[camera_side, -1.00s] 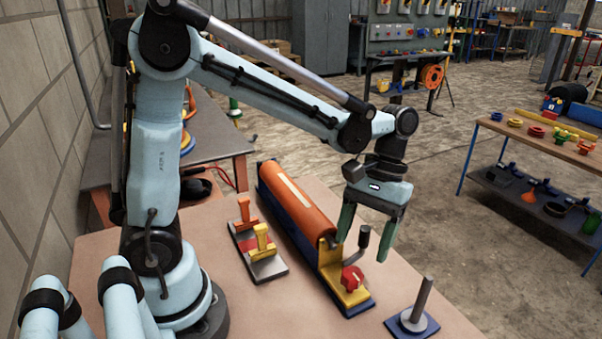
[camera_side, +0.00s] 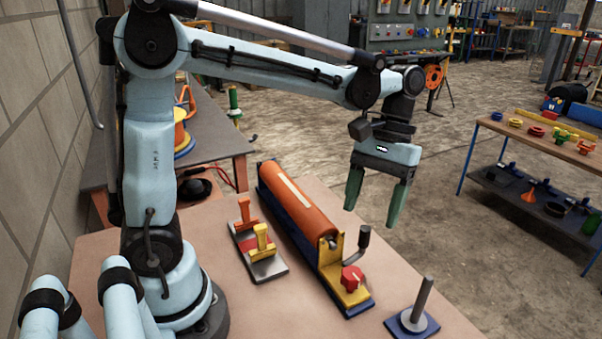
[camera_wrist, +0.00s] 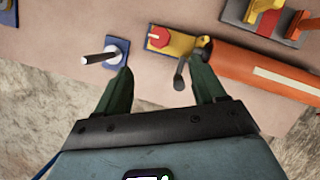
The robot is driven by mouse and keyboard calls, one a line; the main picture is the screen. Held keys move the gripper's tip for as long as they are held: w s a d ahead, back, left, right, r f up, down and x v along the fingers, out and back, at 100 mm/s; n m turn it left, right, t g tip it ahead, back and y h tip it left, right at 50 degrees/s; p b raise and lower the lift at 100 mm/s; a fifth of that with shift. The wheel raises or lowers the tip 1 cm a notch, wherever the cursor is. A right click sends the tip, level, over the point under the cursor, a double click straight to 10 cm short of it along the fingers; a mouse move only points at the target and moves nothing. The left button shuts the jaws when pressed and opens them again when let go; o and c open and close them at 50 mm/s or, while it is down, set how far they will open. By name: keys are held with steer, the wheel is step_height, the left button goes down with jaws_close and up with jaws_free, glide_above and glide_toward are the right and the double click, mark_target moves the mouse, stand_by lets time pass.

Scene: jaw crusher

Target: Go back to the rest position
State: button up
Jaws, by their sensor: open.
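My gripper (camera_side: 371,217) has two green fingers that stand apart with nothing between them. In the side view it hangs in the air above and to the right of the orange cylinder (camera_side: 300,205). The cylinder lies on a blue and yellow base with a red knob (camera_side: 352,277) and a dark crank handle (camera_side: 361,243). The wrist view also shows my gripper (camera_wrist: 161,80), with the red knob (camera_wrist: 158,37) and the crank handle (camera_wrist: 180,75) beyond the fingers.
A blue plate with an upright grey rod (camera_side: 420,302) stands at the table's right corner. A grey plate with orange and yellow levers (camera_side: 261,247) lies left of the cylinder. The bench top (camera_side: 190,232) ends behind the machine. A workbench (camera_side: 545,145) stands at right.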

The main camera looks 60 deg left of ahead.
steer(key=s+a+m+t, duration=0.1)
steer(key=t, duration=0.2)
steer(key=s+a+f+m+t+y, duration=0.1)
steer(key=a+t, duration=0.1)
steer(key=t, duration=0.1)
steer(key=s+a+f+m+t, duration=0.1)
steer(key=t, duration=0.1)
steer(key=shift+s+a+m+t+y, duration=0.25)
steer(key=shift+s+m+t+y, duration=0.05)
steer(key=shift+s+m+t, duration=0.1)
steer(key=shift+s+a+f+m+t, duration=0.15)
steer(key=shift+a+m+t, duration=0.15)
steer(key=shift+t, duration=0.25)
steer(key=shift+w+a+f+m+t, duration=0.1)
steer(key=shift+a+m+t, duration=0.15)
steer(key=shift+t, duration=0.3)
